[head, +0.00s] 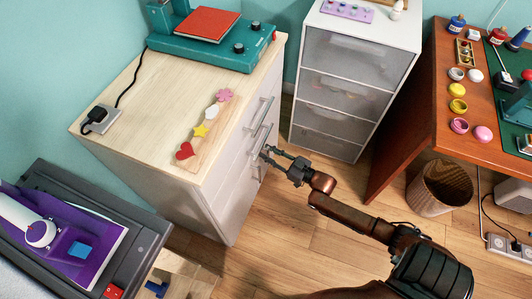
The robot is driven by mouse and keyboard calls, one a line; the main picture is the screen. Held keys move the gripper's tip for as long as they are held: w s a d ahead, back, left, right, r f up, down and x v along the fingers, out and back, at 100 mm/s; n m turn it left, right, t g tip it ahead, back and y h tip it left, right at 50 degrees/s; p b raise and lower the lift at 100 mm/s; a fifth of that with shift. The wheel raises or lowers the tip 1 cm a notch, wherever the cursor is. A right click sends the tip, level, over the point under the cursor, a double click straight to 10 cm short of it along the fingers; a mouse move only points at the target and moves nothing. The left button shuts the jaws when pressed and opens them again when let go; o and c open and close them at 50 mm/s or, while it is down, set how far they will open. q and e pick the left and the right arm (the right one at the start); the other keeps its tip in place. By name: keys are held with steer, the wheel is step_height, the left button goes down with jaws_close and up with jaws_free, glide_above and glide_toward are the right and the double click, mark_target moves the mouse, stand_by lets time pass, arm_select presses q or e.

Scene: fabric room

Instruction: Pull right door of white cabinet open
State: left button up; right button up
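The white cabinet (222,200) with a light wooden top stands left of centre, its front facing right. Slanted metal bar handles (260,112) show on that front, and the panels look closed. I cannot clearly tell the right door's edges at this steep angle. My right gripper (266,154) reaches in from the right, with its fingers apart at the lower handle (261,141). Whether the fingers touch the bar or have it between them is unclear. My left gripper is not in view.
A grey-white drawer unit (352,62) stands beyond the cabinet, close to its far front corner. A wooden desk (420,128) and a wicker basket (440,187) stand at the right. Wooden floor (262,235) is free before the cabinet. A teal machine (222,50) sits on top.

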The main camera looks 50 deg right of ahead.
steer(key=shift+c, duration=0.5)
jaws_close()
stand_by(0.3)
